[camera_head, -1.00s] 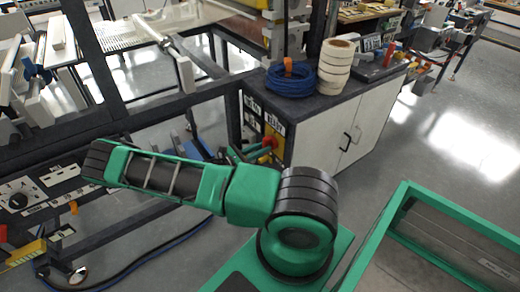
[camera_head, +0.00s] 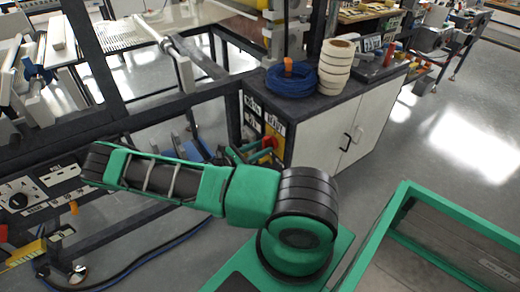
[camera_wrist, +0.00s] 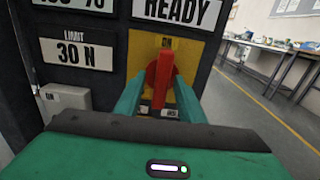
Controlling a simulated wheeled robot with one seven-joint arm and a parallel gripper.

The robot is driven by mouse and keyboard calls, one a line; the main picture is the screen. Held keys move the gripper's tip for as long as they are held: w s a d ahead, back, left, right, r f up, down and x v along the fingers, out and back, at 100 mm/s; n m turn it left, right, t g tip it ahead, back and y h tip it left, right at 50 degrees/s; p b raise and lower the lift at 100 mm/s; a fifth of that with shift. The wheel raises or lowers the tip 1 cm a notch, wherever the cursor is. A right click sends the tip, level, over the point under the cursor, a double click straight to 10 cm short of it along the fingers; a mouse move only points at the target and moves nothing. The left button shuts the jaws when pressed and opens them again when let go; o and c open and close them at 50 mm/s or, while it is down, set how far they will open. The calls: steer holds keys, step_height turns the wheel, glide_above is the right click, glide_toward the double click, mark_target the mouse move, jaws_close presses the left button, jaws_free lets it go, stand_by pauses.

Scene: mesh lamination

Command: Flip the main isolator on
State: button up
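The main isolator is a red handle (camera_wrist: 160,82) on a yellow plate (camera_wrist: 190,58), and it stands upright in the wrist view. In the head view its red and yellow parts (camera_head: 270,142) show small on the dark end of the cabinet, partly behind my gripper. My gripper (camera_wrist: 158,95) is open. One green finger is on each side of the red handle, with yellow plate visible in the gaps. I cannot tell whether either finger touches the handle.
Label plates reading READY (camera_wrist: 180,10) and 30 N (camera_wrist: 72,53) are on the dark panel. A grey box (camera_wrist: 65,98) juts out at left. In the head view, blue cable (camera_head: 290,82) and stacked rolls (camera_head: 335,68) top the cabinet. Black framework (camera_head: 150,112) stands at left.

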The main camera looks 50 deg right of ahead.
mark_target(263, 140)
step_height(263, 140, up, 4)
steer(key=shift+r, duration=0.15)
steer(key=a+r, duration=0.6)
steer(key=a, duration=0.5)
steer(key=shift+a+r, duration=0.3)
steer(key=shift+a, duration=0.05)
steer(key=s+a+r+m+t+y, duration=0.2)
steer(key=s+a+r+m+y, duration=0.2)
steer(key=s+r+m+y, duration=0.5)
steer(key=s+a+r+m+t+y, duration=0.2)
steer(key=s+a+r+m+y, duration=0.2)
steer(key=s+r+m+y, duration=0.4)
steer(key=shift+s+r+m+y, duration=0.4)
steer(key=shift+s+r+m, duration=1.5)
steer(key=shift+m, duration=0.6)
